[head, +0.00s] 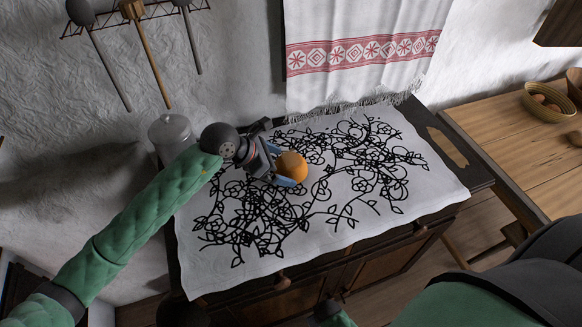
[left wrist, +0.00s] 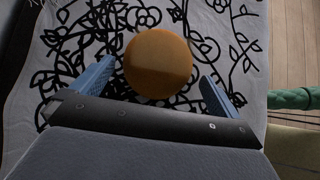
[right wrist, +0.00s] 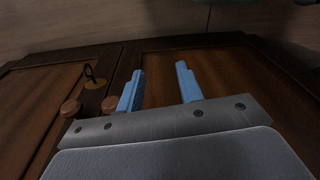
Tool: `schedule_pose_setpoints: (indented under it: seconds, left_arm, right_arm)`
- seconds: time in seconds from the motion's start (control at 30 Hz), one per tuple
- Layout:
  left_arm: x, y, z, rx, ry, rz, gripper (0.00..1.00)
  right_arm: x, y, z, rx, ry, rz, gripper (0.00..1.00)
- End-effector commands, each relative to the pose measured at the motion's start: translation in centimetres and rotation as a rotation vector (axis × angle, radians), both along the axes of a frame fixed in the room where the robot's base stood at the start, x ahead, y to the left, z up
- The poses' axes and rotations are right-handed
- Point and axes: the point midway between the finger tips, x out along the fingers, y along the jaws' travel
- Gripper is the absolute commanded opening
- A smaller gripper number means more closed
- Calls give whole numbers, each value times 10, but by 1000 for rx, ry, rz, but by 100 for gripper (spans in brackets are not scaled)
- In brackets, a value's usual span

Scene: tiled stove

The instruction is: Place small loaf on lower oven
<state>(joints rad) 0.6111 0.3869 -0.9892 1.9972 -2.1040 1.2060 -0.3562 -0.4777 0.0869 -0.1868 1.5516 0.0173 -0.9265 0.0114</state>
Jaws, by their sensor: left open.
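A small round orange-brown loaf (head: 292,165) sits on the white patterned cloth over the cabinet. It also shows in the left wrist view (left wrist: 158,66), between the two blue fingers. My left gripper (head: 284,170) is open around or just above the loaf; I cannot tell whether the fingers touch it. In the left wrist view a gap shows between the loaf and each finger. My right gripper (right wrist: 160,88) is open and empty in front of the dark wooden cabinet doors. No oven is visible in these views.
The cloth (head: 240,240) covers most of the cabinet top. A grey lidded can (head: 172,135) stands at its back left. A red-and-white towel (head: 360,50) hangs behind. A wooden table (head: 540,170) with baskets (head: 549,102) stands at right. Utensils (head: 150,50) hang on the wall.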

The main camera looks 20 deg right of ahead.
Motion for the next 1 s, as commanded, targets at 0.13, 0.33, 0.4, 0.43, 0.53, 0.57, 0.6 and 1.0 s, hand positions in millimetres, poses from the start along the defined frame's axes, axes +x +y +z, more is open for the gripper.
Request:
schedule_pose_setpoints:
  seconds: [0.13, 0.33, 0.4, 0.43, 0.53, 0.57, 0.6, 1.0]
  left_arm:
    - [2, -13, -12, -2, 4, 0, 100]
    - [4, -30, -31, -3, 3, 0, 100]
    - [4, -33, -33, -2, 2, 1, 100]
    - [4, -33, -34, -2, 2, 1, 100]
    - [4, -33, -33, -2, 2, 1, 100]
    - [4, -33, -33, -2, 1, 0, 100]
    - [4, -33, -33, -2, 1, 0, 100]
    - [4, -33, -33, -2, 1, 0, 52]
  right_arm:
    - [-1, -1, -3, -1, 0, 1, 36]
    - [1, 0, -1, 0, 0, 0, 36]
    - [1, 0, 2, 0, -2, 0, 36]
    - [1, 0, 2, 1, -3, 0, 36]
    - [1, 0, 3, 2, -3, 0, 36]
    - [0, 0, 3, 2, -3, 0, 36]
    - [0, 0, 3, 1, -2, 0, 36]
    - [-2, 0, 1, -1, 4, 0, 36]
